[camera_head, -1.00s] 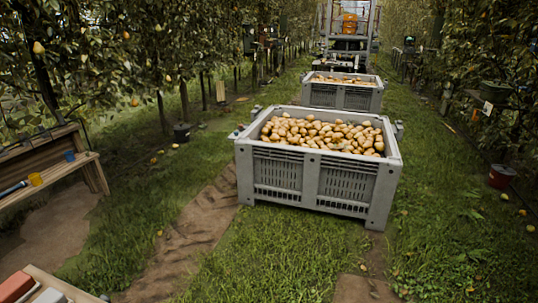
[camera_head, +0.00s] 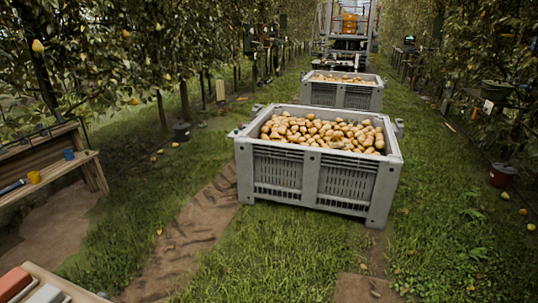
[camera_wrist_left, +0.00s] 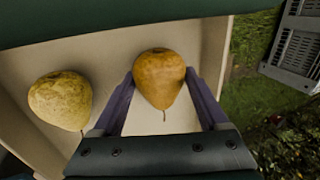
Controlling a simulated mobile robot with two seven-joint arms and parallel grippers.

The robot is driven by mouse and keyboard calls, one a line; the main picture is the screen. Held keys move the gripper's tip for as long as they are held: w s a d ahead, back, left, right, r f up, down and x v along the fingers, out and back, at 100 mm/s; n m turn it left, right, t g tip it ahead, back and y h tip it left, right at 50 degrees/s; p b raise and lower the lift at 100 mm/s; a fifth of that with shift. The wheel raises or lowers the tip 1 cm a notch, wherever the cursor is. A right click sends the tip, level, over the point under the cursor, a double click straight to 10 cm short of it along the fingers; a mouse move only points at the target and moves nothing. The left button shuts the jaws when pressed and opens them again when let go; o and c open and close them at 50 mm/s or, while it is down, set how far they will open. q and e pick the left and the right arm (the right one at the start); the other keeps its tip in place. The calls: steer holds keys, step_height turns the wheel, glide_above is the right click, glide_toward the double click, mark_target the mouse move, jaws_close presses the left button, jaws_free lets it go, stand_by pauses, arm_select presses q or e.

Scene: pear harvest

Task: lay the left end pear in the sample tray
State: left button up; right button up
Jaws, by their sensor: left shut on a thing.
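In the left wrist view, my left gripper (camera_wrist_left: 160,75) has its two purple fingers on either side of an orange-brown pear (camera_wrist_left: 160,90), shut on it. The pear's stem points toward the gripper's palm. A yellow-green speckled pear (camera_wrist_left: 60,98) lies to the left, outside the fingers. Both show against a pale, box-like surface (camera_wrist_left: 110,65) with raised sides; I cannot tell whether this is the sample tray, or whether the held pear touches it. Neither gripper shows in the head view, and my right gripper is in no view.
A grey bin full of pears (camera_head: 316,185) stands on the grass, with a second bin (camera_head: 342,96) behind it. A wooden bench with cups (camera_head: 50,170) is at left. A table corner with red and white blocks (camera_head: 45,280) is at lower left.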

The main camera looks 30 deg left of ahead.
arm_select(q)
steer(key=o, duration=1.4)
